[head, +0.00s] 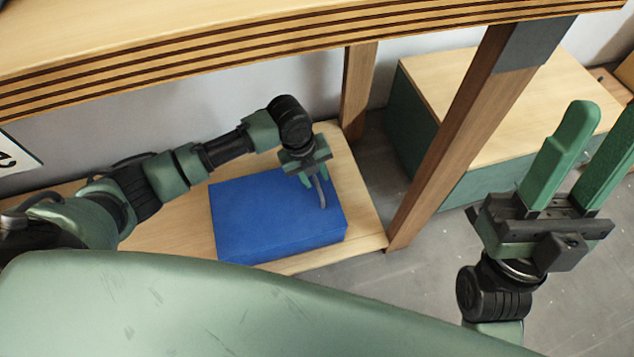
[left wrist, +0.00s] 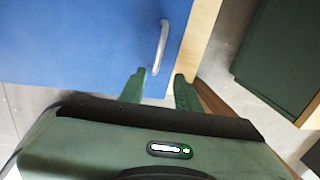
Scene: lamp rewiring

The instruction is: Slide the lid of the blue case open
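The blue case (head: 255,215) lies on the low wooden shelf under the bench, and no opening shows in its top. A grey curved handle (head: 322,194) stands on the lid near the right end; it also shows in the left wrist view (left wrist: 161,45). My left gripper (head: 314,177) is over the right part of the case, beside the handle. In the left wrist view its two green fingers (left wrist: 159,84) are apart, with the handle's near end between or just beyond their tips; contact cannot be told. My right gripper (head: 604,125) is open and empty, far from the case.
The bench top (head: 220,40) overhangs the shelf (head: 363,210). A wooden leg (head: 455,140) rises right of the case, and another post (head: 357,90) stands behind it. A green cabinet with a wooden top (head: 475,105) stands on the grey floor to the right.

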